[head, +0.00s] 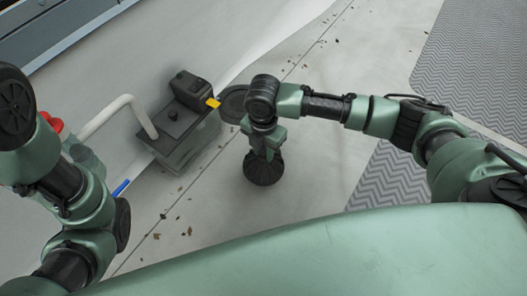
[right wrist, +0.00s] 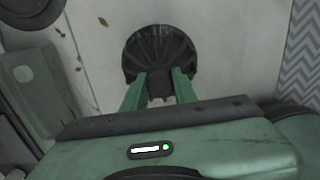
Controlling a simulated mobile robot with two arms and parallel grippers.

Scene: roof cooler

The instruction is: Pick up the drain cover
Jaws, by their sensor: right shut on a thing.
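The drain cover (head: 263,170) is a black, ribbed, dome-shaped piece. In the head view it is just below my right gripper (head: 266,150), near the middle of the pale roof. In the right wrist view the two green fingers of my right gripper (right wrist: 160,88) are shut on the narrow knob of the drain cover (right wrist: 160,48), and its round ribbed body spreads beyond them. I cannot tell whether the cover touches the roof. My left arm shows at the left of the head view, but I cannot make out its gripper.
A grey box unit (head: 186,135) with a yellow tag (head: 213,103) stands left of the cover, with a white pipe (head: 118,108) entering it. A dark round disc (head: 233,103) lies beside the box. Patterned grey mats (head: 480,70) are at right. Dry leaves are scattered about.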

